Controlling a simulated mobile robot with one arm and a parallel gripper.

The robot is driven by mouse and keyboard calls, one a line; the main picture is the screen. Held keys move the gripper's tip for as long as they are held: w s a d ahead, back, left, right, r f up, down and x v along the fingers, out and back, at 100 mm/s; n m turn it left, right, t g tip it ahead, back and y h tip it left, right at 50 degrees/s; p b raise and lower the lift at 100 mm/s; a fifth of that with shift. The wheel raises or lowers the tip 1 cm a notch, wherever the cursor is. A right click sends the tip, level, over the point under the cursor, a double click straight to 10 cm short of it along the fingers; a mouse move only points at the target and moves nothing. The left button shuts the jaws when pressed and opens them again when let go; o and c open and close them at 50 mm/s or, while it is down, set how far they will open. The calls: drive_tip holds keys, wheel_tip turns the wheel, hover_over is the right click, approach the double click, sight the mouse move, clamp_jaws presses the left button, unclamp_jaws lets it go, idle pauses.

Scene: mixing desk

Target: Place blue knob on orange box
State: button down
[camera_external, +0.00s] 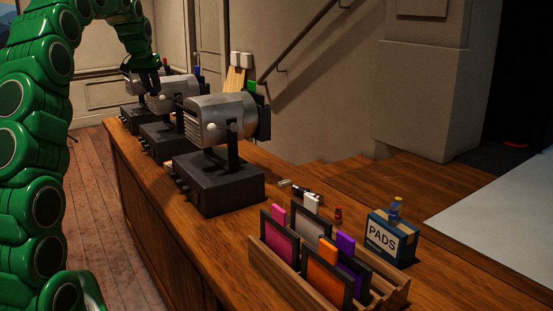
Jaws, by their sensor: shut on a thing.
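My green arm reaches from the left to the far end of the desk. My dark gripper (149,79) points down beside the farther grey lamp-like machines, small in view. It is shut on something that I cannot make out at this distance. A small blue piece (197,70) shows behind the machines; I cannot tell if it is the blue knob. A blue-and-tan box marked PADS (391,241) stands on the desk at the right, with a small blue-and-yellow item (396,208) upright on top.
The nearest grey machine (218,120) stands on a black base mid-desk, with others behind it. A wooden rack (277,266) holds coloured cards in front. A small red item (338,214) and a black-and-white tool (301,190) lie nearby. Bare wood shows around the PADS box.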

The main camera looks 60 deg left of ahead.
wheel_tip(320, 180, down, 18)
drive_tip(key=r, duration=0.1)
drive_tip(key=w+a+f, duration=0.2)
drive_tip(key=a+f, duration=0.1)
drive_tip(key=w+a+f, duration=0.5)
drive_tip(key=a+f, duration=0.1)
drive_tip(key=shift+w+a+f, duration=0.1)
drive_tip(key=shift+w+a, duration=0.2)
drive_tip(key=shift+w, duration=0.1)
drive_tip(key=shift+w+a+f, duration=0.4)
drive_tip(key=shift+a+f, duration=0.1)
drive_tip(key=shift+w+a+f, duration=0.1)
drive_tip(key=shift+a+f, duration=0.1)
drive_tip(key=shift+f, duration=1.6)
drive_tip(key=shift+f, duration=0.1)
drive_tip(key=c, duration=0.9)
unclamp_jaws()
